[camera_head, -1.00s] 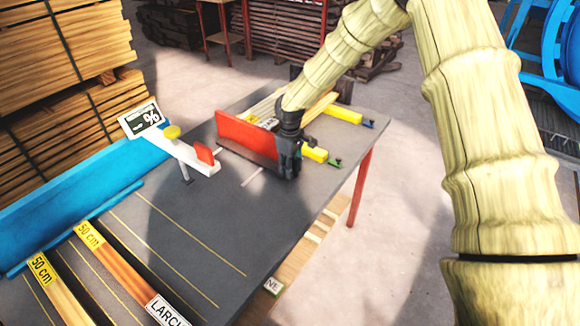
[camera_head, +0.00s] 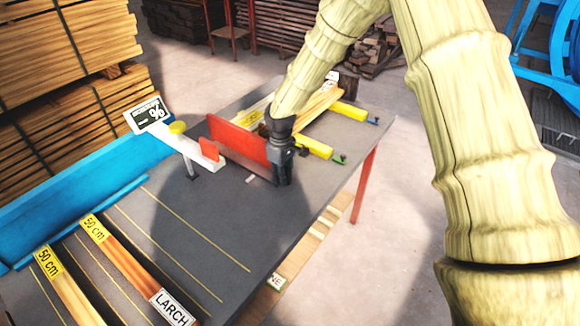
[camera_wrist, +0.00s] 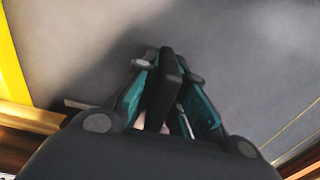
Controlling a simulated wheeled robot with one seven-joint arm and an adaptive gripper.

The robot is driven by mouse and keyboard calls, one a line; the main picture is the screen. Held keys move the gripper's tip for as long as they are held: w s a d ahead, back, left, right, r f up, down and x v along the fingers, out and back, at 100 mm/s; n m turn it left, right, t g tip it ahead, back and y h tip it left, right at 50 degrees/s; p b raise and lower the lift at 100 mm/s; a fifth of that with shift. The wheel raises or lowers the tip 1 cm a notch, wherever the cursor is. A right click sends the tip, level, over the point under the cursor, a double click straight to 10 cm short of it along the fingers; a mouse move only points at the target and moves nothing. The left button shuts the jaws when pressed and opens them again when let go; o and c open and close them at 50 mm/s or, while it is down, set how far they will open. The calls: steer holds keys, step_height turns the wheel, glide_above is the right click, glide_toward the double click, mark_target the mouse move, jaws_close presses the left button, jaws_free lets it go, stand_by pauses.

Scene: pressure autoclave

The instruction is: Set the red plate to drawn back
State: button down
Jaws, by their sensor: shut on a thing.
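The red plate (camera_head: 236,138) stands upright on the dark grey table in the head view. A smaller red pad (camera_head: 209,149) sits apart to its left, on the end of a white arm. My gripper (camera_head: 283,172) points down at the right end of the red plate, just above the table top. In the wrist view my gripper (camera_wrist: 160,95) is shut on a flat dark bar (camera_wrist: 168,82) between its fingers. How the bar joins the plate is hidden; the red face does not show there.
Two yellow blocks (camera_head: 348,111) and light wooden strips (camera_head: 318,108) lie behind the plate. A display sign (camera_head: 147,114) and yellow knob (camera_head: 177,127) stand to the left. Labelled boards (camera_head: 130,258) lie at the front left. The table between boards and plate is clear.

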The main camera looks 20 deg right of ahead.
steer(key=shift+s+a, duration=0.6)
steer(key=shift+a, duration=0.2)
steer(key=shift+s+a, duration=0.6)
steer(key=shift+a, duration=0.15)
steer(key=c, duration=1.5)
jaws_free()
steer(key=shift+s+a, duration=0.1)
steer(key=shift+a, duration=0.05)
steer(key=shift+r, duration=0.15)
step_height(320, 180, up, 12)
steer(key=shift+f, duration=0.1)
